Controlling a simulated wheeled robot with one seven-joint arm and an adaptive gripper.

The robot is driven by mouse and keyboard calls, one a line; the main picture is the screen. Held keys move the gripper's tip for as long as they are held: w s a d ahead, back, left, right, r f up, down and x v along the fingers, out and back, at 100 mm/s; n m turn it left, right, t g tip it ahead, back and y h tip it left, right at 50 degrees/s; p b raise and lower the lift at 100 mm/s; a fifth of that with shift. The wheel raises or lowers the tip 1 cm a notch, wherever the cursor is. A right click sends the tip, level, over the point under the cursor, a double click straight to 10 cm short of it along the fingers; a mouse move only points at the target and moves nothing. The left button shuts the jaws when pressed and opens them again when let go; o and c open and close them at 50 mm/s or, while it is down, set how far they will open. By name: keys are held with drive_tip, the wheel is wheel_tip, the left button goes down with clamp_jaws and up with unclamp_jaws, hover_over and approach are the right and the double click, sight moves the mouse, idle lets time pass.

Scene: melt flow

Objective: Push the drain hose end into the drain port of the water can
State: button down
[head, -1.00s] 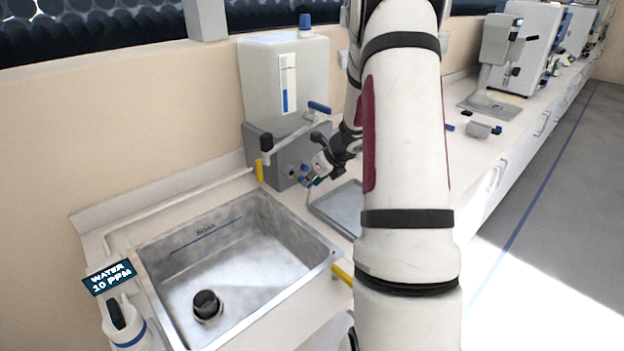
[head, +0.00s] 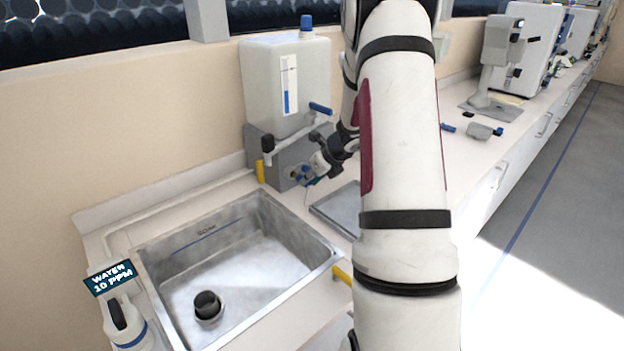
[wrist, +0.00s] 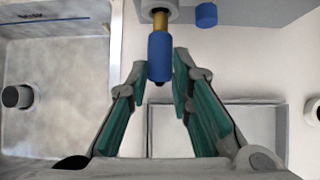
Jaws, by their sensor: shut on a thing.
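The white water can (head: 285,88), with a blue cap and a level gauge, stands on a grey box base (head: 278,155) behind the sink. My gripper (head: 315,172) is at the front of that base, small and partly hidden by my arm. In the wrist view my gripper (wrist: 160,72) has its green-padded fingers on either side of a blue cylinder (wrist: 159,58), which seems to be the hose end. A brass piece (wrist: 160,21) lies between the blue cylinder and a grey round fitting (wrist: 158,7), apparently the drain port. I cannot tell how deep it sits.
A steel sink (head: 250,265) with a dark drain fitting lies left of my gripper. A shallow tray (head: 340,208) lies below it. A blue knob (wrist: 206,14) stands right of the fitting. A "WATER 10 PPM" sign (head: 110,278) is at the lower left.

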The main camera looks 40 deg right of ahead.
drive_tip(key=shift+w, duration=0.95)
drive_tip(key=c, duration=1.3)
unclamp_jaws()
drive_tip(key=shift+c, duration=0.2)
drive_tip(key=shift+s+a+b, duration=0.15)
drive_tip(key=shift+s+b, duration=0.3)
drive_tip(key=shift+s, duration=2.5)
drive_tip(key=o, duration=1.1)
drive_tip(key=shift+o, duration=0.2)
drive_tip(key=shift+s+a+b, duration=0.15)
drive_tip(key=shift+s+b, duration=0.15)
drive_tip(key=shift+s, duration=1.95)
drive_tip(key=shift+s+a+b, duration=0.1)
drive_tip(key=shift+s+b, duration=0.2)
drive_tip(key=shift+s, duration=1.95)
